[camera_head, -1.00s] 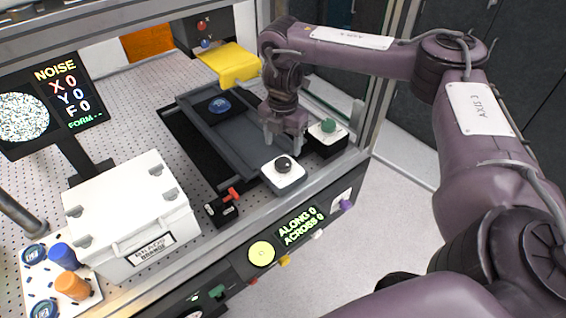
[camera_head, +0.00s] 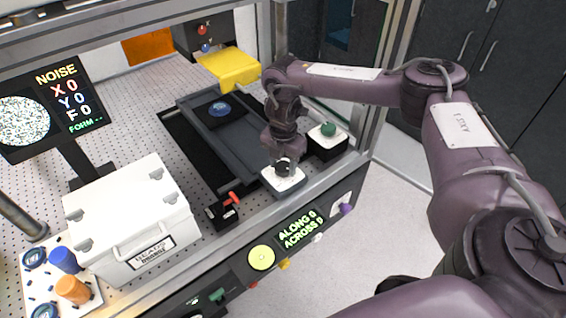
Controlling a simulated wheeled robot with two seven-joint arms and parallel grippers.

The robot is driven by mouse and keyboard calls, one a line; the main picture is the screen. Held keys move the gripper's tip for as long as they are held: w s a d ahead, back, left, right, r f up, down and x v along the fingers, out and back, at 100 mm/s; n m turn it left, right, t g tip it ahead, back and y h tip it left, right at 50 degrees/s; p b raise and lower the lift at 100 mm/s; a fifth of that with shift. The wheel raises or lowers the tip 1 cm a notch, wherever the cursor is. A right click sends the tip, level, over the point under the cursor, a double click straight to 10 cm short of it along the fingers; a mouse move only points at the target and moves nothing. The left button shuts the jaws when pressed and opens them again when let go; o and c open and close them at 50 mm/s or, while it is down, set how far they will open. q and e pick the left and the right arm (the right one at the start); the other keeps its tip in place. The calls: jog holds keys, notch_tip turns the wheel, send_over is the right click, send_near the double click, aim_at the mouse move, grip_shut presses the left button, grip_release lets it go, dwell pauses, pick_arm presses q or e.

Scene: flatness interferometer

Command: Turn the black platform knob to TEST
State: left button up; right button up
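The black knob (camera_head: 283,168) sits on top of a small white-topped box (camera_head: 289,184) at the front edge of the bench, right of centre. My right gripper (camera_head: 283,161) points down right over it, with its fingers at the knob's sides. The fingers and the knob overlap in this view, so I cannot tell whether they are closed on it. No TEST marking is legible. My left gripper is not in view.
A green knob (camera_head: 328,129) on a similar box stands just behind, to the right. A red-handled lever (camera_head: 232,197) is to the left. A white case (camera_head: 130,215), a grey platform (camera_head: 243,137) with a blue disc and a yellow block (camera_head: 229,66) are also near. A display reads ALONG 0, ACROSS 0 (camera_head: 298,230).

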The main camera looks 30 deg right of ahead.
jog(key=c, duration=0.5)
jog(key=shift+o, duration=0.2)
jog(key=shift+m+p, duration=0.55)
jog(key=shift+m, duration=0.25)
jog(key=o, duration=1)
jog(key=shift+r, duration=0.1)
